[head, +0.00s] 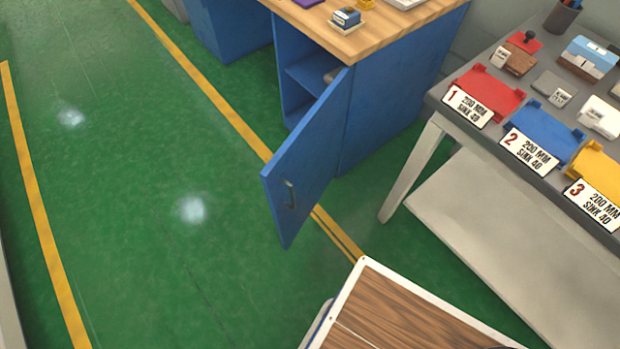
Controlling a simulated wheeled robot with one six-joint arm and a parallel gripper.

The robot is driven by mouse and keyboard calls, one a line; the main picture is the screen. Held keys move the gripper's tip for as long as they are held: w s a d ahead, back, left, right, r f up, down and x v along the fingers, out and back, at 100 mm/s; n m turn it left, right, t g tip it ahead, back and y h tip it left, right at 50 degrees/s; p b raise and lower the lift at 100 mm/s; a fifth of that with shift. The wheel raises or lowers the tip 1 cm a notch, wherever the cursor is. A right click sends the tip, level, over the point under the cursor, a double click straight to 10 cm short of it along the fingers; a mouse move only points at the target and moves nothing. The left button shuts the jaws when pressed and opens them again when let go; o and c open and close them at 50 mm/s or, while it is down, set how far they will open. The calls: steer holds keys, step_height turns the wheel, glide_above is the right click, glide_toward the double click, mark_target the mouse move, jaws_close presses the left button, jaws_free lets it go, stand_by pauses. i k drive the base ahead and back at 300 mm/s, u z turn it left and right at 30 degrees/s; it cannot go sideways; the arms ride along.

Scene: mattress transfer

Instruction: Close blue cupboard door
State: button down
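The blue cupboard door (305,165) stands wide open, swung out from the blue cupboard (385,110) over the green floor. A curved dark handle (290,194) is on the door's visible face, near its free edge. The cupboard sits under a wooden desk top. Its opening shows a blue inner shelf (312,78), with a greyish item partly hidden behind the door's top edge. My gripper is not in view.
A grey table (480,135) with red, blue and yellow numbered trays stands at the right, with a lower shelf. A wood-grain panel with a white rim (345,300) is at the bottom. Green floor (150,200) left of the door is clear, with yellow lines.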

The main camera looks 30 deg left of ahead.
mark_target(293, 180)
steer(key=k, duration=1)
steer(key=u, duration=1.1)
steer(key=i, duration=0.5)
steer(key=u, duration=0.1)
